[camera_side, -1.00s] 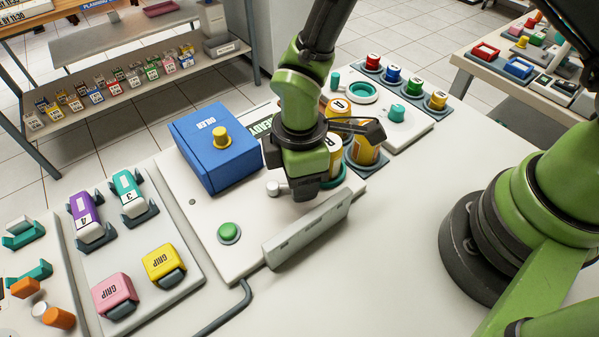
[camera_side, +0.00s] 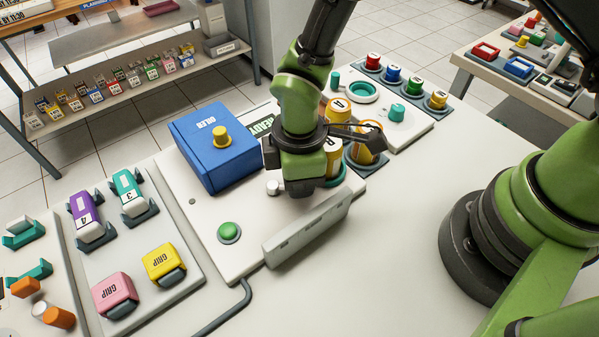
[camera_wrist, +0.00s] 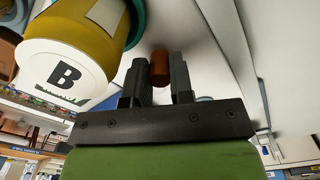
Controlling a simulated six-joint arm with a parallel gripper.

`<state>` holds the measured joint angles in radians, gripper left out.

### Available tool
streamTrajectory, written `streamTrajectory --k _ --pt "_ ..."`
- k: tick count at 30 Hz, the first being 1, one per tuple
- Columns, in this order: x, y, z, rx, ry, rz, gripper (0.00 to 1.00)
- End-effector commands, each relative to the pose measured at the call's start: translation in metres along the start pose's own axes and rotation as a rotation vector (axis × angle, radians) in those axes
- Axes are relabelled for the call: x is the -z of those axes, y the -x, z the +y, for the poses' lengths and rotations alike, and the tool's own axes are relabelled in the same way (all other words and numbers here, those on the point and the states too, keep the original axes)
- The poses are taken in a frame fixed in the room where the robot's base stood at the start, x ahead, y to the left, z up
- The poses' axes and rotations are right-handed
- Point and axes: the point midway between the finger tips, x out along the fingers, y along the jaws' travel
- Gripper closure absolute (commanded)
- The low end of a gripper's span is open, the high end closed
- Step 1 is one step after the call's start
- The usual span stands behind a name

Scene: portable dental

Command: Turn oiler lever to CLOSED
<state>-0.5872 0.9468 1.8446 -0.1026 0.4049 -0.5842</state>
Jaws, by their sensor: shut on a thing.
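The blue oiler box (camera_side: 216,158), labelled OILER with a yellow knob on top, stands on the pale panel left of my gripper (camera_side: 301,190). In the wrist view, my gripper (camera_wrist: 160,75) is shut on a reddish-brown cylinder (camera_wrist: 160,64) between its fingertips. I cannot tell for sure that this is the lever's handle. A small whitish knob (camera_side: 272,187) shows just left of my gripper in the side view. My gripper hides the lever there, and I cannot read any CLOSED mark.
Yellow canister B (camera_wrist: 75,45) stands close beside my gripper in the wrist view. Other yellow canisters (camera_side: 369,140) stand just right of it. A grey upright plate (camera_side: 307,232) is in front. A green button (camera_side: 229,232) sits front left.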

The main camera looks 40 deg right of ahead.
Motion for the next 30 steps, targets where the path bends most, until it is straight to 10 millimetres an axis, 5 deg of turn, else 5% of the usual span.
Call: streamTrajectory --k 30 --pt "0.019 0.001 -0.025 0.0 -0.749 0.001 1.0"
